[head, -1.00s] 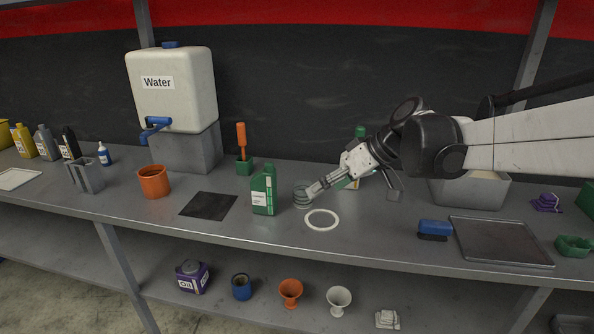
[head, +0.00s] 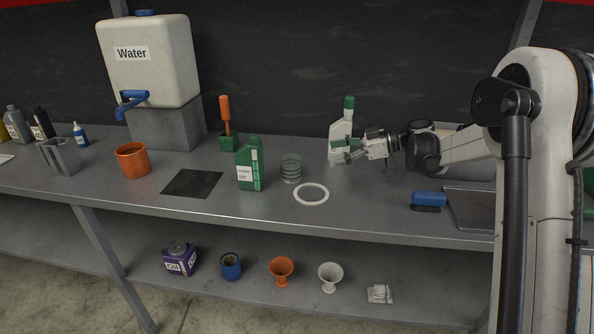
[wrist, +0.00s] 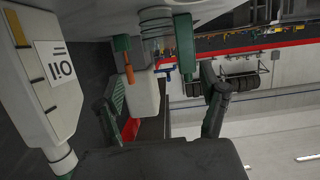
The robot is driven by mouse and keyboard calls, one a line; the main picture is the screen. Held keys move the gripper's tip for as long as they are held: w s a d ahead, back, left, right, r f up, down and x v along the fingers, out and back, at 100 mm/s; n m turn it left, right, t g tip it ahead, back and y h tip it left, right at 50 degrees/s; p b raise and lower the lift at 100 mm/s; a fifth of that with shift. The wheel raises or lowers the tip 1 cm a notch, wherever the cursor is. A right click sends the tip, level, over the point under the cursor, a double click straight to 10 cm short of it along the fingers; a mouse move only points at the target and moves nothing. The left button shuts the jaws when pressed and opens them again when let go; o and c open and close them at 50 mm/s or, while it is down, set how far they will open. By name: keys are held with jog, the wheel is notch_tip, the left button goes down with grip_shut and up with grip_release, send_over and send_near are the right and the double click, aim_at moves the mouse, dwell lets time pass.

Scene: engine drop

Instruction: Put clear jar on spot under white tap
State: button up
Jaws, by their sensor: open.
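The clear jar (head: 291,168) stands upright on the bench, between a green bottle (head: 250,166) and a white ring (head: 311,194). In the wrist view the jar (wrist: 156,24) shows at the top, apart from my fingers. My gripper (head: 346,149) is open and empty, right of the jar and in front of a white bottle with a green cap (head: 341,128). In the wrist view my gripper (wrist: 165,100) has its fingers spread. The only tap I see is blue (head: 131,102), on the white water tank (head: 150,62). The tank sits on a grey block. No white tap shows.
A dark square mat (head: 192,183) lies between an orange cup (head: 133,160) and the green bottle. An orange-handled brush (head: 226,115) stands behind. A blue brush (head: 429,199) and a grey tray (head: 468,208) lie at right. The lower shelf holds cups and an oil can (head: 180,258).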

aim_at(291, 159)
jog(key=b+x, duration=0.1)
jog(key=x, duration=1.2)
jog(key=shift+a, duration=0.45)
jog(key=c, duration=1.8)
jog(key=shift+w+r, duration=0.1)
jog(key=shift+r, duration=0.1)
jog(key=shift+c, duration=0.2)
